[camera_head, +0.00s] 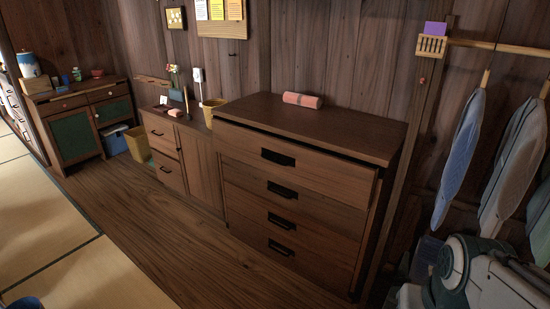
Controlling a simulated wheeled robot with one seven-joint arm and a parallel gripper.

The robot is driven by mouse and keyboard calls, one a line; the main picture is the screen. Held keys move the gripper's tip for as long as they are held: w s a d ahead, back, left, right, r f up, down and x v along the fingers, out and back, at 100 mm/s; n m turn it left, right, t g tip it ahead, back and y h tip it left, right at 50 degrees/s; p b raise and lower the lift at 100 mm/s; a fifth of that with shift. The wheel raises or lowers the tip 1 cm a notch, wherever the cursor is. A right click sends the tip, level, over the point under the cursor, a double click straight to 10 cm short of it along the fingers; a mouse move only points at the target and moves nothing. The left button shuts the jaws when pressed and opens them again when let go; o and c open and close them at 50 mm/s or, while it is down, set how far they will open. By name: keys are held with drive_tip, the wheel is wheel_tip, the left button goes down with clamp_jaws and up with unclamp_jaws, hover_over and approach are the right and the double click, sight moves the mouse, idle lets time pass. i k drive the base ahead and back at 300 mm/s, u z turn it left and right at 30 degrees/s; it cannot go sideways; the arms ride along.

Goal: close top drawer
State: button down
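The wooden dresser (345,134) stands against the wall right of the middle, with several stacked drawers. Its top drawer (325,178) stands slightly out, with a narrow dark gap between its upper edge and the dresser top. The drawer has a black handle (278,158) on its front. The drawers below look shut. My arm shows at the lower right, right of the dresser and apart from the drawer front. My gripper is not in view.
A pink rolled cloth (302,100) lies on the dresser top. A lower cabinet (204,168) adjoins on the left. The wooden floor (185,245) before the dresser is clear, with tatami (45,215) at the left.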

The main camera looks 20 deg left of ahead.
sight(319, 170)
drive_tip(key=u, duration=0.6)
drive_tip(key=i, duration=0.4)
drive_tip(key=u, duration=0.6)
drive_tip(key=i, duration=1.2)
drive_tip(key=z, duration=0.6)
